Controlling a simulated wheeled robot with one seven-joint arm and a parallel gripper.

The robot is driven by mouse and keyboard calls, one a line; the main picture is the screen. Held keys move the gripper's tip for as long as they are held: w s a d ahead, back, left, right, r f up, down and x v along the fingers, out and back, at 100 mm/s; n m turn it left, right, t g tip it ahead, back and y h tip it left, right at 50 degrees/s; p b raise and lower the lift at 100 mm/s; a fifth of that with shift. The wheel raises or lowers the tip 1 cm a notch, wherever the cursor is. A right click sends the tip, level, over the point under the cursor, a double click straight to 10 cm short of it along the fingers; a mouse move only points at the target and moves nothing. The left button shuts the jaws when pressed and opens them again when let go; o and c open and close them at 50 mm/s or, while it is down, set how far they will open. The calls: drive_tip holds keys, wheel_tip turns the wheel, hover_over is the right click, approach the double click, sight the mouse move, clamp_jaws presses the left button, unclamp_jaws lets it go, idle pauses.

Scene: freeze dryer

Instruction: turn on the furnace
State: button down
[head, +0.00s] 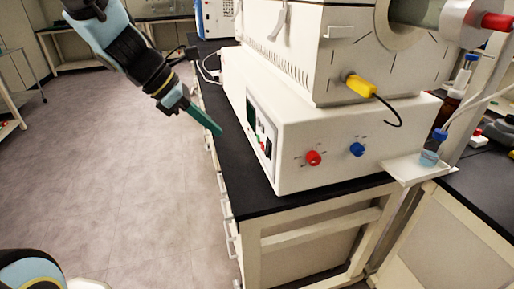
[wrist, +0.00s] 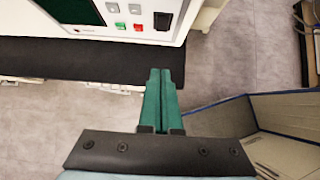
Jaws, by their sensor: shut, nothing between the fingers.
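The furnace (head: 320,60) is a white box with a tube opening, on a white base unit (head: 300,180) on a black-topped bench. The base's left side carries a control panel, seen from above in the wrist view, with a dark green screen (wrist: 72,10), a green button (wrist: 120,26), a red button (wrist: 138,27) and a black rocker switch (wrist: 162,21). My gripper (head: 218,130) has green fingers, is shut and empty, and is left of the panel, apart from it. In the wrist view its fingertips (wrist: 160,72) appear below the black switch.
A red knob (head: 313,158) and a blue knob (head: 357,149) are on the base's front face. A yellow plug with a black cable (head: 361,86) sticks out above them. The black bench top (head: 236,185) has a narrow bare strip beside the panel. Open floor (head: 120,170) lies left.

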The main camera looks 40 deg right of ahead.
sight(267, 149)
drive_tip(key=d+r+x, duration=0.1)
drive_tip(key=d+x, duration=0.1)
drive_tip(key=x, duration=1)
drive_tip(key=shift+s+d+p, duration=0.25)
drive_tip(key=shift+s+p, duration=0.1)
drive_tip(key=shift+s, duration=0.15)
drive_tip(key=shift+s+d+f, duration=0.1)
drive_tip(key=shift+d, duration=0.2)
